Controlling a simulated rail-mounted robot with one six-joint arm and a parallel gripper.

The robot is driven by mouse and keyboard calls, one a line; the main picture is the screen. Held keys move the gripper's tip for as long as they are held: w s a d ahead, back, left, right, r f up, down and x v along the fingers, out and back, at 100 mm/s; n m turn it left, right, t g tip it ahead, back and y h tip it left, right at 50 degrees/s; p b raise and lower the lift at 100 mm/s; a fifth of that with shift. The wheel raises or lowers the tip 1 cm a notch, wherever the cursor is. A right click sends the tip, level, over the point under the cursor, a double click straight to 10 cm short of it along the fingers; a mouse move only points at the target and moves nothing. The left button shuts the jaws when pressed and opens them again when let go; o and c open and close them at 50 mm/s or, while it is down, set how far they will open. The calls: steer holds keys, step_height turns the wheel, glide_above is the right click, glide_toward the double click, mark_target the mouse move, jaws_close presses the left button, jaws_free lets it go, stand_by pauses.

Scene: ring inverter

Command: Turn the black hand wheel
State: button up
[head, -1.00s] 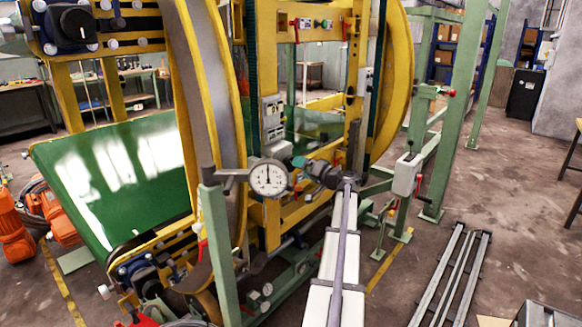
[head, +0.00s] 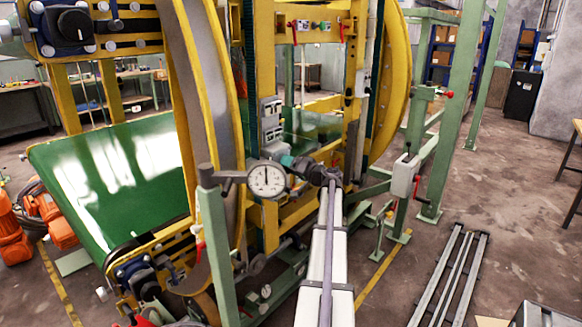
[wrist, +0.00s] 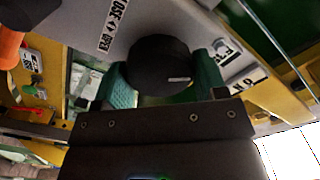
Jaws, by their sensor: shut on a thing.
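The black hand wheel (wrist: 158,62) shows in the wrist view as a dark round knob with a small pale mark on its lower right edge. It sits against a grey panel. My gripper (wrist: 162,82) has a green finger on each side of it and is shut on it. In the head view my gripper (head: 288,161) is small, just right of the dial gauge, at the end of my arm. I cannot make out the hand wheel in the head view.
A grey box (head: 402,176) is at the right.

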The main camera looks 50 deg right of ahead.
steer(key=shift+c, duration=0.5)
steer(key=m, duration=0.5)
steer(key=shift+m, duration=0.4)
steer(key=o, duration=0.9)
steer(key=shift+o, duration=0.2)
steer(key=s, duration=1)
steer(key=shift+s+a, duration=0.25)
steer(key=shift+s, duration=0.15)
